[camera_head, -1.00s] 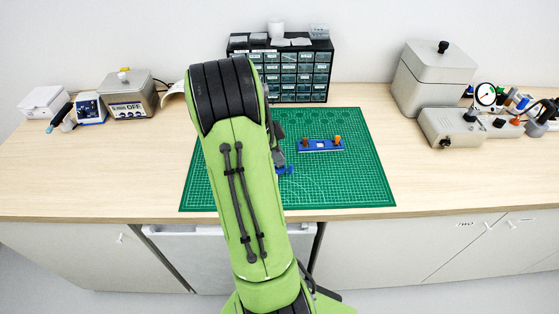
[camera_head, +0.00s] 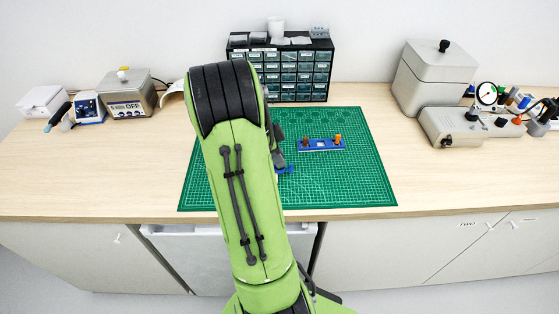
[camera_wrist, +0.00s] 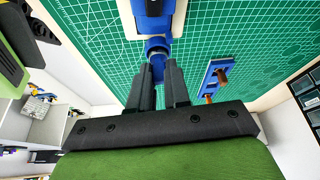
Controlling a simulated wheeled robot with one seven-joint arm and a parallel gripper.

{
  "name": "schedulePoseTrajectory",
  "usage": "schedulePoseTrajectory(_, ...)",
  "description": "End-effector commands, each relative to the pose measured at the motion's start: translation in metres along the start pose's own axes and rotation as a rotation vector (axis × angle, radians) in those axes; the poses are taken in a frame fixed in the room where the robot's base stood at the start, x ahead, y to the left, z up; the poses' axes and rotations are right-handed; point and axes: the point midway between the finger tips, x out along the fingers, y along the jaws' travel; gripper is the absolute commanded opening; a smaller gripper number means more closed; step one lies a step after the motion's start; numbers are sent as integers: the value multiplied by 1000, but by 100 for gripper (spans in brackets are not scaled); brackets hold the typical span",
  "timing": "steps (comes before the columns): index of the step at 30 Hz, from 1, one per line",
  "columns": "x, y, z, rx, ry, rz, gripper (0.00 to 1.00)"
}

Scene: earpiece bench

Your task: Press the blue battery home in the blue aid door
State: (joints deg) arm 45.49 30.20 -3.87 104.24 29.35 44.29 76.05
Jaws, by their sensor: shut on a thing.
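My gripper (camera_wrist: 159,70) is shut on a round blue piece, which I take for the blue battery (camera_wrist: 157,46), held at the fingertips. Just beyond it in the wrist view is a larger blue body (camera_wrist: 153,24) with a pale base, likely the blue aid. The battery appears to meet or overlap this body; I cannot tell how far it is seated, and the door is not clear. In the head view my arm hides most of the gripper, and a bit of blue (camera_head: 286,170) shows beside it on the mat.
A blue holder (camera_head: 314,148) with a brown and an orange piece stands on the green mat (camera_head: 350,182), right of my gripper; it also shows in the wrist view (camera_wrist: 211,76). A drawer cabinet (camera_head: 300,75) stands behind. The mat's right part is clear.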

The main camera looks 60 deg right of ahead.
Motion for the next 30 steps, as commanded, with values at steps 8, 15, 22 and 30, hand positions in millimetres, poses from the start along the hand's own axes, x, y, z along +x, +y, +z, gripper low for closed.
schedulePoseTrajectory(8,5,0,2,0,0,0,0)
schedulePoseTrajectory(15,8,0,3,0,0,0,0)
schedulePoseTrajectory(22,9,0,4,0,0,0,0)
schedulePoseTrajectory(30,9,0,4,-1,0,1,43)
